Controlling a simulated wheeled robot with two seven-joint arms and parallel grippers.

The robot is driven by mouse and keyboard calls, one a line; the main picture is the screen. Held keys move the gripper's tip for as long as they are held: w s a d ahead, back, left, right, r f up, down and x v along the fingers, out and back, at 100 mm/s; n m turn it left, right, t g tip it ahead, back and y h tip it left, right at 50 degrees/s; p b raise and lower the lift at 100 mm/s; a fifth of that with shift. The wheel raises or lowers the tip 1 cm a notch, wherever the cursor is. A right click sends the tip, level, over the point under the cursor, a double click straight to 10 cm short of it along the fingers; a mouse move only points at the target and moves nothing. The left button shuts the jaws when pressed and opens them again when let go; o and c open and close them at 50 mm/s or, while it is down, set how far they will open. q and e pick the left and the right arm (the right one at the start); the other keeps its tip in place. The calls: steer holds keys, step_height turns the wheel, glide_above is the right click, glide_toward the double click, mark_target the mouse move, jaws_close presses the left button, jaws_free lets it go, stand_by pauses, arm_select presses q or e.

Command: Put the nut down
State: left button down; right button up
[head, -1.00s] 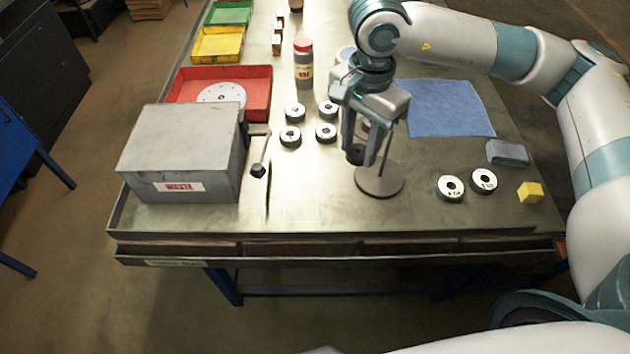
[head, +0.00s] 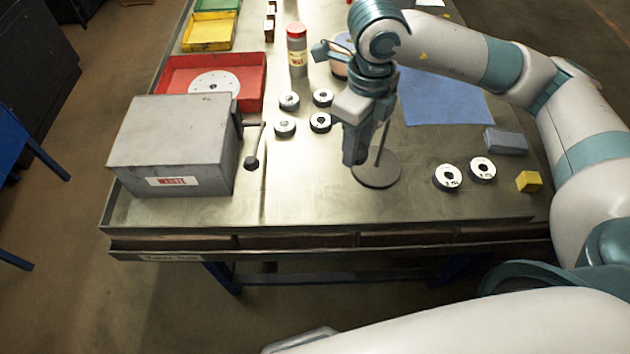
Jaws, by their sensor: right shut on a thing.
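My right gripper (head: 355,152) points down over the table, just left of the thin upright rod of a round grey stand (head: 378,175). It is shut on the nut. The nut is hidden by the fingers now; a second ago it showed as a small dark piece at the fingertips. The fingertips overlap the left edge of the stand's base in the picture; I cannot tell how high they are above it. No disc shows on the rod. My left gripper is not in view.
Several discs (head: 320,122) lie left of the gripper, and two discs (head: 447,177) lie right of the stand. A yellow block (head: 528,181), grey block (head: 506,140) and blue cloth (head: 440,97) are on the right. A grey waste box (head: 170,145) and red tray (head: 258,85) are left.

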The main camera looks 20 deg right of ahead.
steer(key=m, duration=0.4)
steer(key=shift+s+d+f, duration=0.2)
steer(key=shift+s+f, duration=0.15)
steer(key=shift+s, duration=0.05)
steer(key=m, duration=0.4)
steer(key=shift+s+d+f+m, duration=0.2)
steer(key=shift+s+f+m, duration=0.1)
steer(key=shift+s+m, duration=0.1)
steer(key=m, duration=0.3)
steer(key=s+m, duration=0.1)
steer(key=m, duration=0.2)
steer(key=d+f+m, duration=0.1)
steer(key=m, duration=0.2)
steer(key=shift+s+m, duration=0.2)
steer(key=shift+m, duration=0.1)
steer(key=shift+f, duration=0.1)
steer(key=w+a+f+p, duration=0.1)
steer(key=w+a+f, duration=0.1)
steer(key=w+a+f+p, duration=0.1)
steer(key=w+a+f, duration=0.1)
steer(key=a, duration=0.1)
steer(key=w+a+f+p, duration=0.2)
steer(key=w+a, duration=0.1)
steer(key=shift+w+f, duration=0.1)
steer(key=shift+w+a+f, duration=0.25)
steer(key=shift+a+f, duration=0.1)
